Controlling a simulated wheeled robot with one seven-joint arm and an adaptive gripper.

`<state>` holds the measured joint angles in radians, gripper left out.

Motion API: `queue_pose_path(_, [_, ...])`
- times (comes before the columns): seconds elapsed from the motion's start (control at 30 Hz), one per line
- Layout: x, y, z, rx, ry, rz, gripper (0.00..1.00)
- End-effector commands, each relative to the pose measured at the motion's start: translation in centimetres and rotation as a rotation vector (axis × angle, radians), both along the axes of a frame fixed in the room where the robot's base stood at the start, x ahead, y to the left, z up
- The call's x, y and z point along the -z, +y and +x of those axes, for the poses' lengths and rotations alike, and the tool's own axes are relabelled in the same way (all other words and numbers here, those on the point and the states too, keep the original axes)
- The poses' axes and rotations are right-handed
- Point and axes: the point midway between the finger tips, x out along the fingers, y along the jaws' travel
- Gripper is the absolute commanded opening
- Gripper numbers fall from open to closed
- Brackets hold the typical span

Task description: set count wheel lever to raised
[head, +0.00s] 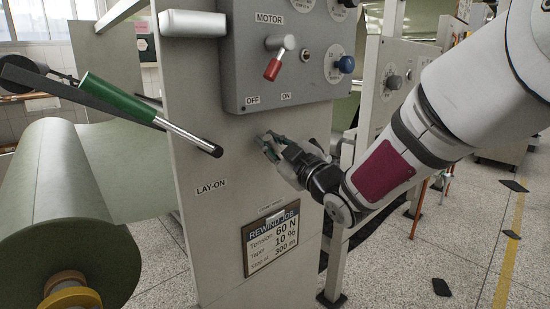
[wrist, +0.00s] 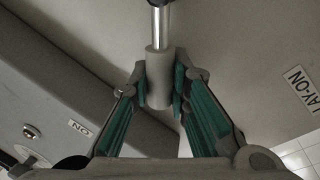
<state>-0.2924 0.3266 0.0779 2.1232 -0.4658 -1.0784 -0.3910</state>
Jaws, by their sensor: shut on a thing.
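The count wheel lever shows in the wrist view as a grey cylindrical grip (wrist: 158,78) on a bright metal shaft (wrist: 159,28) that runs to the top edge. My gripper (wrist: 163,92) has its two teal-padded fingers on either side of the grip, shut on it. In the head view my gripper (head: 268,145) is at the pale upright machine panel (head: 200,125), just below the grey control box. There the fingers and hand mostly hide the lever, so its angle is hard to tell. A small label under it is too small to read surely.
A green-handled lever (head: 118,98) juts out at left, above the LAY-ON label (head: 211,187). A green roll (head: 60,180) lies lower left.

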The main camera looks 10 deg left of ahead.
Motion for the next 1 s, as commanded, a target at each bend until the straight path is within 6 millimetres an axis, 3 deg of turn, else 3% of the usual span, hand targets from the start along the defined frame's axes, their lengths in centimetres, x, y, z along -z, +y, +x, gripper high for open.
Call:
queue_pose_path(0.03, [0.70, 0.13, -0.17, -0.003, -0.021, -0.017, 0.00])
queue_pose_path(0.4, [1.16, 0.58, -0.74, -0.002, -0.139, -0.112, 0.00])
queue_pose_path(1.0, [1.26, 0.72, -0.89, -0.004, -0.171, -0.141, 0.00])
